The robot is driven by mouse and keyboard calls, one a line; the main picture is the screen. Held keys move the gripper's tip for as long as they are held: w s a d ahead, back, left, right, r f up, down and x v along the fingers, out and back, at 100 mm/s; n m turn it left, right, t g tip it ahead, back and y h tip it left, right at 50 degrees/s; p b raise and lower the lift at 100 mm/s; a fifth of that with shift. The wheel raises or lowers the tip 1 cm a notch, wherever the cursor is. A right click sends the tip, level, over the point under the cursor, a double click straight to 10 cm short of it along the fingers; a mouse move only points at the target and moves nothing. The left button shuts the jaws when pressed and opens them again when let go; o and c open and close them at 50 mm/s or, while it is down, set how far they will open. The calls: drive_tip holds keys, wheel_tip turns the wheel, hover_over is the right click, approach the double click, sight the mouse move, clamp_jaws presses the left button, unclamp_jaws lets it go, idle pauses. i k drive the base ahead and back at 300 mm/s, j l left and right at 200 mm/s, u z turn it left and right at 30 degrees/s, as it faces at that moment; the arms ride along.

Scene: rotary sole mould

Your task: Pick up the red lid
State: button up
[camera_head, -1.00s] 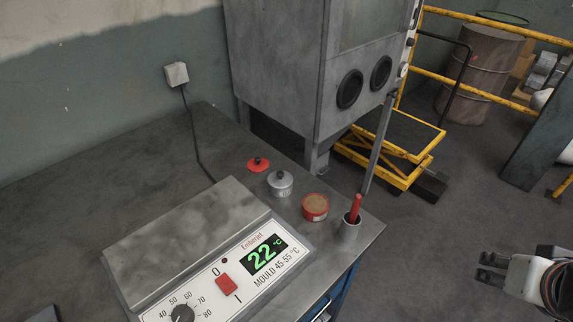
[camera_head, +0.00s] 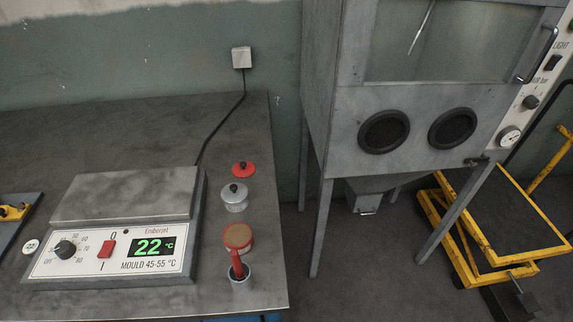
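The red lid (camera_head: 243,169) lies on the grey bench top (camera_head: 262,255), near its right edge. It is a flat red disc with a small dark knob on top. A silver pot with a dark knob (camera_head: 234,197) stands just in front of it. My gripper is not in the current view.
A red tin (camera_head: 238,237) and a small cup with a red-handled tool (camera_head: 239,271) stand nearer the bench front. The heater box (camera_head: 115,225) reads 22 °C. A grey cabinet (camera_head: 350,150) stands right of the bench, with a yellow lift (camera_head: 465,245) beyond.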

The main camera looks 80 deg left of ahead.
sight(242, 170)
drive_tip(key=i+u, duration=0.8)
drive_tip(key=i+l+u, duration=0.15)
drive_tip(key=i+u, duration=0.25)
drive_tip(key=i+j+u, duration=0.1)
drive_tip(key=u, duration=0.35)
drive_tip(key=i+j+u, duration=0.15)
drive_tip(key=u, duration=0.35)
drive_tip(key=i+u, duration=0.2)
drive_tip(key=u, duration=0.25)
drive_tip(key=i+u, duration=0.15)
drive_tip(key=u, duration=0.35)
drive_tip(key=i+u, duration=0.2)
drive_tip(key=u, duration=0.25)
drive_tip(key=i+u, duration=0.65)
drive_tip(key=k+l, duration=0.05)
drive_tip(key=k, duration=0.05)
